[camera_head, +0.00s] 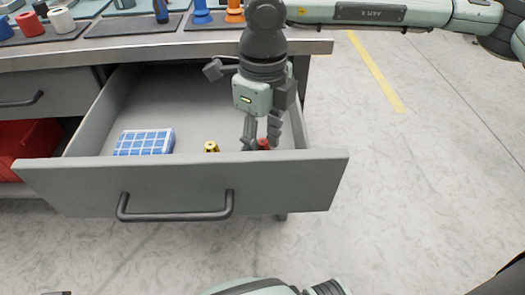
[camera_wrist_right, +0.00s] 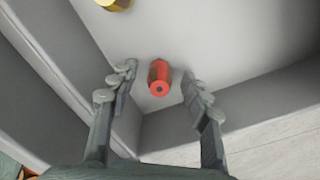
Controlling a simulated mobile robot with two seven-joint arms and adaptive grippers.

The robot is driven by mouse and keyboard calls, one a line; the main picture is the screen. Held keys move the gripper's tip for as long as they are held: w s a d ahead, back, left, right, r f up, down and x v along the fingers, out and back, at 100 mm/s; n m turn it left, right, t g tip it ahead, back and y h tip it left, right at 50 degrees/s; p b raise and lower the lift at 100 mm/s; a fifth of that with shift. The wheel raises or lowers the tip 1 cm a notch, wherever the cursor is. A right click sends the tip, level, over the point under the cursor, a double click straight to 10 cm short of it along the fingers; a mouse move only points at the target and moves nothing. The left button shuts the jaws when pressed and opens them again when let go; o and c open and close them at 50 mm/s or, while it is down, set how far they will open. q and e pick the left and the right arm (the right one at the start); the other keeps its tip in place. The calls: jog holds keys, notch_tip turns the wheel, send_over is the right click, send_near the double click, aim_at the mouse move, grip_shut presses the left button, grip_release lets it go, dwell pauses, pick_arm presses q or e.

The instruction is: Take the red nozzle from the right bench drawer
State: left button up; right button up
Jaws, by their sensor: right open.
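The red nozzle (camera_head: 263,144) stands in the open right bench drawer (camera_head: 190,182), near its right front corner. The drawer's front panel hides its lower part in the head view. In the right wrist view the red nozzle (camera_wrist_right: 159,78) shows between and just beyond the fingertips, with a small dark hole at its end. My right gripper (camera_head: 262,140) reaches down into the drawer, and its fingers (camera_wrist_right: 158,85) are open with a gap on each side of the nozzle. My left gripper cannot be made out.
A yellow nozzle (camera_head: 211,147) stands left of the red one in the drawer, and a blue-and-white gridded box (camera_head: 144,142) lies further left. The drawer walls are close to my right gripper. The benchtop (camera_head: 150,53) above holds spools and coloured parts.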

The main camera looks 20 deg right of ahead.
grip_shut()
jog(key=shift+r, duration=0.15)
dwell(0.4)
